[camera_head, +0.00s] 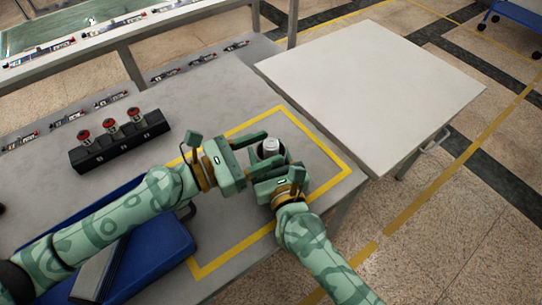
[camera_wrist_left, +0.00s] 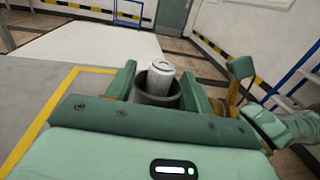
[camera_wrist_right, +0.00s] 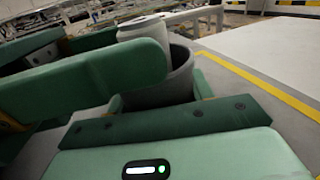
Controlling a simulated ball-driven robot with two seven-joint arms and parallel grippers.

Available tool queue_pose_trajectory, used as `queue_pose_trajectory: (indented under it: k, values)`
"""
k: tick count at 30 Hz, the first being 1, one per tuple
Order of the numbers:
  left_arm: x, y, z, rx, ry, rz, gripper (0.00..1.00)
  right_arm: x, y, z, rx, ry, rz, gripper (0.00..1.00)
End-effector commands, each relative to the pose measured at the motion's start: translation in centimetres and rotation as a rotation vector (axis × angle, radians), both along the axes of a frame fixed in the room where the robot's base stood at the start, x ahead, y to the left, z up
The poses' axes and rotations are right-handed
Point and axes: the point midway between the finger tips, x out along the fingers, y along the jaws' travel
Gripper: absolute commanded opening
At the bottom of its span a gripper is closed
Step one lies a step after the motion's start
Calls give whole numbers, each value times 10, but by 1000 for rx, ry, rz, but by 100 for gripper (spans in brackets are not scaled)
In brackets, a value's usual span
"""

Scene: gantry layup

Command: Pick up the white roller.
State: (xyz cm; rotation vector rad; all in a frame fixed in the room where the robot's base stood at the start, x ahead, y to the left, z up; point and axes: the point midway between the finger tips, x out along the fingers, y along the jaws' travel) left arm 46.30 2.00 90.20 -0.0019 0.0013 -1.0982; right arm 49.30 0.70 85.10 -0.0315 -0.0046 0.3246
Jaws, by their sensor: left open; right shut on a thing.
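The white roller (camera_head: 270,146) stands in a dark grey cup (camera_wrist_left: 155,97), with its upper end out above the rim; its lower part is hidden. It also shows in the left wrist view (camera_wrist_left: 160,76) and the right wrist view (camera_wrist_right: 143,28). My left gripper (camera_head: 265,149) is open, with one finger on each side of the cup and roller. I cannot tell whether its fingers touch either. My right gripper (camera_head: 276,168) is shut on the cup (camera_wrist_right: 172,85) from the near side. Green fingers partly cover the cup in the right wrist view.
The grey table has a yellow taped outline (camera_head: 334,155) around the cup area. A black block (camera_head: 97,156) with several red-topped pieces stands left. A blue tray (camera_head: 170,251) lies beneath my left arm. A bare white table (camera_head: 370,85) stands to the right.

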Motion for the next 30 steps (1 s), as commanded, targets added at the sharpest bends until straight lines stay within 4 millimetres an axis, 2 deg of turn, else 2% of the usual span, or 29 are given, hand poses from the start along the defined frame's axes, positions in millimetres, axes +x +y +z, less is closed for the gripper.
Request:
queue_pose_trajectory:
  k: [4,11,12,17,18,26,30]
  values:
    - [8,-17,0,0,-1,-1,52,0,0,0,-1,0,-1,30]
    - [10,-20,0,2,-1,0,52,0,0,0,-1,0,-1,30]
    - [10,-19,0,2,-1,0,50,0,0,0,-1,0,-1,30]
    - [10,-19,0,2,-1,0,5,0,0,0,-1,0,0,30]
    - [10,-19,0,2,-1,0,0,0,0,0,-1,0,0,30]
    - [10,-19,1,1,-3,0,0,0,0,0,-1,1,0,30]
    - [11,-19,12,4,-7,-3,0,0,0,0,0,1,0,30]
